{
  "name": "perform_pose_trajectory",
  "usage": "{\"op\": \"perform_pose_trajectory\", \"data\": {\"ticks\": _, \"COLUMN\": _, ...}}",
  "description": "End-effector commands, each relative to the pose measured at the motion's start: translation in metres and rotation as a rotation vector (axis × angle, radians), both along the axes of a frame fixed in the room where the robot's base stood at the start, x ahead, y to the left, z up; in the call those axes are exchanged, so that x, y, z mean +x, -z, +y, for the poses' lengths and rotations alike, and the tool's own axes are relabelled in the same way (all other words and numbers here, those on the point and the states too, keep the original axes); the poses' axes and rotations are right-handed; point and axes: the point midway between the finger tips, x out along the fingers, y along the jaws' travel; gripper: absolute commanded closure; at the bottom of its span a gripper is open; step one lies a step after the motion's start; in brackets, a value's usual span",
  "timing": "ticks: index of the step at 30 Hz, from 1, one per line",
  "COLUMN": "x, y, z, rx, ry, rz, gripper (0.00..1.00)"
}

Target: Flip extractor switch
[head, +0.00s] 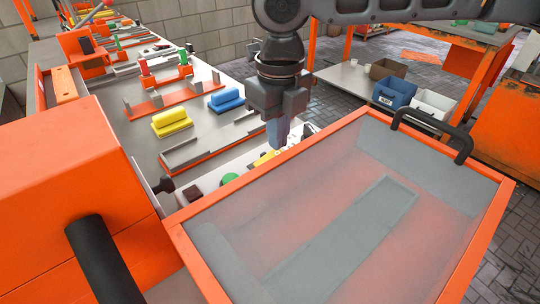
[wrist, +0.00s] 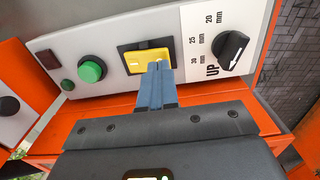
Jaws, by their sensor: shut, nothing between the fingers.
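A pale control panel (wrist: 115,35) fills the upper wrist view. It carries a yellow switch (wrist: 146,58) in a black square frame, a round green button (wrist: 91,69) to its left, and a black knob (wrist: 231,49) marked "UP" to its right. No extractor label is readable. My gripper (wrist: 158,68) is shut and empty, its blue-grey fingertips in front of the yellow switch's lower right part. Whether they touch it I cannot tell. In the head view my gripper (head: 278,142) points down at the panel, and the yellow switch (head: 264,158) shows partly beside the fingers.
A clear-topped orange-framed cover (head: 345,215) stands close in front of the panel. An orange machine housing (head: 80,165) is at left. Behind, a grey bench (head: 140,130) holds yellow, blue and orange parts. Blue (head: 393,93) and white (head: 433,103) bins sit on a shelf at right.

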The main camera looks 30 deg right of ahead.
Motion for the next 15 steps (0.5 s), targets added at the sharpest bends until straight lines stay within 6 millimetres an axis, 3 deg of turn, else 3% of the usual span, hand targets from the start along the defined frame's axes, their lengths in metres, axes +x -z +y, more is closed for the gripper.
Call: {"op": "perform_pose_trajectory", "data": {"ticks": 15, "x": 0.0, "y": 0.0047, "z": 0.0, "rx": 0.0, "ry": 0.0, "rz": 0.0, "gripper": 1.0}}
